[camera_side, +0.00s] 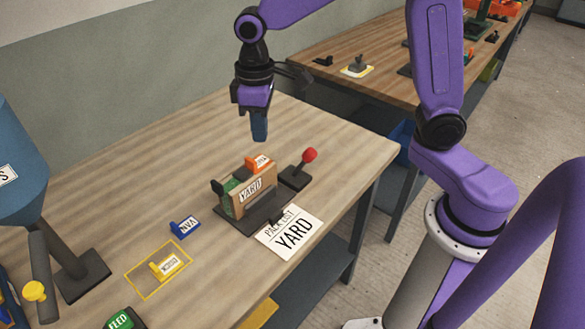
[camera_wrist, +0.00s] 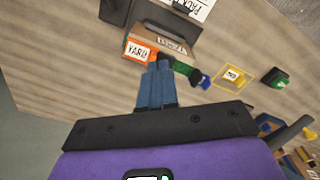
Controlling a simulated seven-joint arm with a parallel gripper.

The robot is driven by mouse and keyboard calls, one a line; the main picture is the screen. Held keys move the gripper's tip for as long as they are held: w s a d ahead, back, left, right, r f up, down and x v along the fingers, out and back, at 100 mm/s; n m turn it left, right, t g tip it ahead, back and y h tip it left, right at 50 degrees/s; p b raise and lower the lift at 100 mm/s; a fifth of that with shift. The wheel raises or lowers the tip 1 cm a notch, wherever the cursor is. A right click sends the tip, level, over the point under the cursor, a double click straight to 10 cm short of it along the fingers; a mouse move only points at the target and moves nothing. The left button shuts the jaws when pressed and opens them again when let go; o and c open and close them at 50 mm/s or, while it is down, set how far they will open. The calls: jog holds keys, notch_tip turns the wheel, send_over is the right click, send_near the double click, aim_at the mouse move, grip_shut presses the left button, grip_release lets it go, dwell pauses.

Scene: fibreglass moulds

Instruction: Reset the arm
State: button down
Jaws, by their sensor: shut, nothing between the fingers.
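My gripper (camera_side: 259,130) is shut and empty. Its blue fingers point down, in the air above the table and apart from everything below. In the wrist view the closed fingers (camera_wrist: 158,70) overlap the edge of a tan holder (camera_wrist: 158,42). In the side view the holder (camera_side: 257,190) stands on a dark base, with an orange labelled block (camera_side: 257,164) and a green block (camera_side: 231,186) at its top. My arm is raised and bent over the wooden table (camera_side: 130,160).
A red-knobbed lever (camera_side: 309,155), a YARD sign (camera_side: 291,232), a blue tag (camera_side: 185,226), a yellow tag (camera_side: 166,265) inside a yellow outline and a green FEED button (camera_side: 119,319) are on the table. A blue hopper (camera_side: 20,150) stands left. The table's back left is clear.

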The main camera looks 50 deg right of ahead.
jog(key=s+d+n, duration=0.2)
jog(key=s+d, duration=0.2)
jog(key=s, duration=0.8)
jog(key=s+d+n, duration=0.3)
jog(key=s+d, duration=0.1)
jog(key=s, duration=0.8)
jog(key=shift+d+f+n, duration=0.15)
jog(key=shift+f+n, duration=0.15)
jog(key=shift+f, duration=0.1)
